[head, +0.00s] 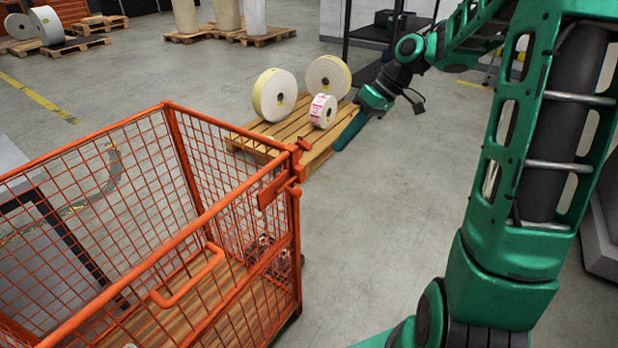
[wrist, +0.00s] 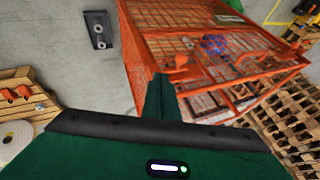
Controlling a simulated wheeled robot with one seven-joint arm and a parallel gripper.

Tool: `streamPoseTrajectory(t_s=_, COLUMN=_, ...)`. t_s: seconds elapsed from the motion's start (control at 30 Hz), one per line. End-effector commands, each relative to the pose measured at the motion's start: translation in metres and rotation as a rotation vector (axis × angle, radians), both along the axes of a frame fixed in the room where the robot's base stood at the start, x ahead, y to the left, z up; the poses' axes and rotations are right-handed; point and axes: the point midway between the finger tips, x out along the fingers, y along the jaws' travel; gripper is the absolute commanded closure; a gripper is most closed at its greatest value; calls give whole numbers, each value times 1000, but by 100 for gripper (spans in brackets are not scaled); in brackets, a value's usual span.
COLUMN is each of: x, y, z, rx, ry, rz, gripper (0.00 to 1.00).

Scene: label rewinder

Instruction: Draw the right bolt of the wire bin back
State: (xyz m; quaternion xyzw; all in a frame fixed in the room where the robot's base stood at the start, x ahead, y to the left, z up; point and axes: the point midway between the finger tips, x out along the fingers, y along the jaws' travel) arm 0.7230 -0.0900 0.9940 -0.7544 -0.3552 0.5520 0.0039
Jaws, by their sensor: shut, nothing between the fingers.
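The orange wire bin (head: 190,222) fills the lower left of the head view. At its near right corner post, orange bolt fittings (head: 275,190) sit just below the top rail. In the wrist view the bin (wrist: 205,45) lies beyond my fingers, with an orange bolt piece (wrist: 181,68) at its corner close to the fingertips. My gripper (head: 341,143) is right of that corner in the head view, pointing down and left, apart from the bin. Its dark green fingers are together and empty, as the wrist view (wrist: 160,84) also shows. How far the bolt is drawn, I cannot tell.
A pallet (head: 290,128) with several label rolls stands behind the bin's corner. The bin's raised rim and posts are obstacles. Grey floor (head: 375,240) is open between the bin and my arm. Stacked pallets (wrist: 285,120) show at the right of the wrist view.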

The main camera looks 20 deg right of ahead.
Motion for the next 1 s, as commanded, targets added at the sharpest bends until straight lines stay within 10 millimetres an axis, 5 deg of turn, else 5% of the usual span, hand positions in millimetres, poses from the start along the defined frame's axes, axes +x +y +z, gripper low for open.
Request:
streamPoseTrajectory(t_s=0.37, x=2, y=14, z=-20, rx=0, ry=4, rz=0, gripper=100)
streamPoseTrajectory(t_s=0.8, x=13, y=57, z=-87, rx=-1, ry=4, rz=1, gripper=100)
streamPoseTrajectory(t_s=1.0, x=1, y=81, z=-89, rx=-2, ry=2, rz=1, gripper=100)
